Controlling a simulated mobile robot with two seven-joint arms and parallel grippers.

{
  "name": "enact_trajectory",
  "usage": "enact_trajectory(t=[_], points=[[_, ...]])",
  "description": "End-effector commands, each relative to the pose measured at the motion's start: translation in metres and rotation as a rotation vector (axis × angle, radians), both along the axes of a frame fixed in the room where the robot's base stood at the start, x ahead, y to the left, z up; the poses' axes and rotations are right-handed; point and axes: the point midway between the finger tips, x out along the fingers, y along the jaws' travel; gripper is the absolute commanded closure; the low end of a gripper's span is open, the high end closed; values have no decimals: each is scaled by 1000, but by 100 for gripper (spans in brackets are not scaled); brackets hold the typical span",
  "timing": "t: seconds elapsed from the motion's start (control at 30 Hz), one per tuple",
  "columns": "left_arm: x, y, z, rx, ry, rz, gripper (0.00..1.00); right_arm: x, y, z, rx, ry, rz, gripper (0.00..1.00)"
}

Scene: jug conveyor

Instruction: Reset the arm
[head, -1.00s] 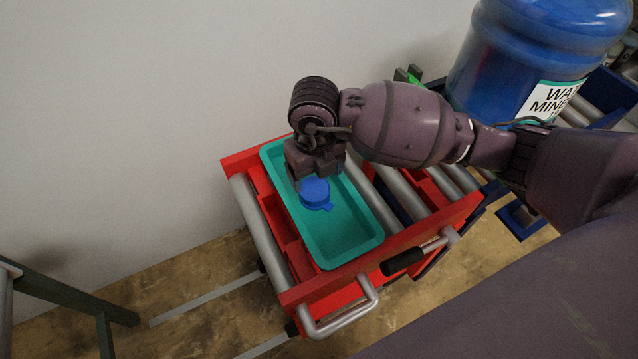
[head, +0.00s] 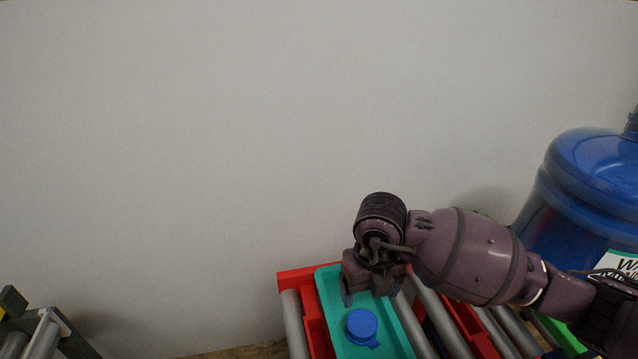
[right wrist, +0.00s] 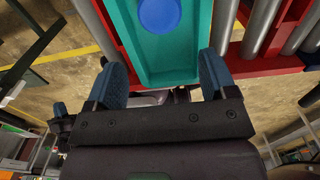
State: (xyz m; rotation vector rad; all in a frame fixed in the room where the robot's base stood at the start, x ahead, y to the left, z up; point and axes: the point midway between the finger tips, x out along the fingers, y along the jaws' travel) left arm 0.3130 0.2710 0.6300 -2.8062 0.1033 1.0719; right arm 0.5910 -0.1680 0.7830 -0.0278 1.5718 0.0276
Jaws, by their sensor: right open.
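My right gripper (head: 366,293) is above the far end of a teal tray (head: 333,291). A blue cap (head: 361,324) lies in the tray, apart from the fingers. In the right wrist view, the two blue fingertips of my right gripper (right wrist: 163,78) are spread with nothing between them. The cap (right wrist: 160,14) shows beyond them at the top of that view, inside the tray (right wrist: 170,77). My left gripper is in neither view.
The tray rests on a red roller frame (head: 296,277) with metal rollers. A large blue water jug (head: 585,190) stands at the right. A grey-green stand (head: 40,335) is at the lower left. A plain wall (head: 200,130) fills the back.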

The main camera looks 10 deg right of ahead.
Motion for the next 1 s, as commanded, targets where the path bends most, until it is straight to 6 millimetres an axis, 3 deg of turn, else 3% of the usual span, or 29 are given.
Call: enact_trajectory(t=[0.17,0.37,0.5,0.63,0.83,1.0], points=[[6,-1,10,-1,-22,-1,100,-16,15,-3,106,45,29,22],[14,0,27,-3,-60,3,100,-73,69,2,525,185,78,22],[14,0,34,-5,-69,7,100,-107,103,24,875,254,39,22],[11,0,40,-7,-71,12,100,-125,122,52,1187,280,-64,22],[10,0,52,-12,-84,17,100,-129,119,95,1611,248,-354,22],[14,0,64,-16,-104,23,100,-120,88,113,1878,165,-718,22]])
